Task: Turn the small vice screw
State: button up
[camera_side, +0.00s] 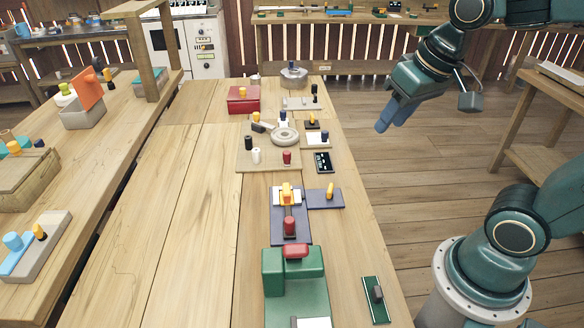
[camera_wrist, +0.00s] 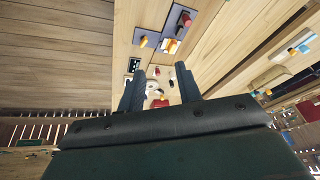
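My gripper (camera_side: 388,122) hangs in the air to the right of the long wooden table, well above the floor and touching nothing. In the wrist view its two dark fingers (camera_wrist: 158,80) stand apart with nothing held between them. A green vice-like block with a red top part (camera_side: 295,252) stands at the near end of the table. Behind it is a smaller purple-based device (camera_side: 290,235) with a red knob (camera_side: 289,226) and a yellow part (camera_side: 287,193). The purple device also shows in the wrist view (camera_wrist: 172,28). I cannot tell which part is the small vice screw.
A beige board (camera_side: 250,166) with a grey ring (camera_side: 285,136) and several knobs lies mid-table. A red box (camera_side: 243,100) and a grey round pot (camera_side: 293,76) sit farther back. A green switch plate (camera_side: 375,300) lies near the front right. The table's left half is clear.

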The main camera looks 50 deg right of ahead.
jog(key=w+d+f+m+g, duration=0.2)
jog(key=w+d+f+m, duration=0.25)
jog(key=w, duration=0.55)
jog(key=m+g, duration=0.2)
jog(key=m, duration=0.4)
send_over(331, 187)
notch_tip(331, 187, down, 13)
jog(key=shift+a+f, duration=0.1)
jog(key=shift+f, duration=0.1)
jog(key=shift+f, duration=6.9)
jog(key=shift+c, duration=0.4)
grip_shut()
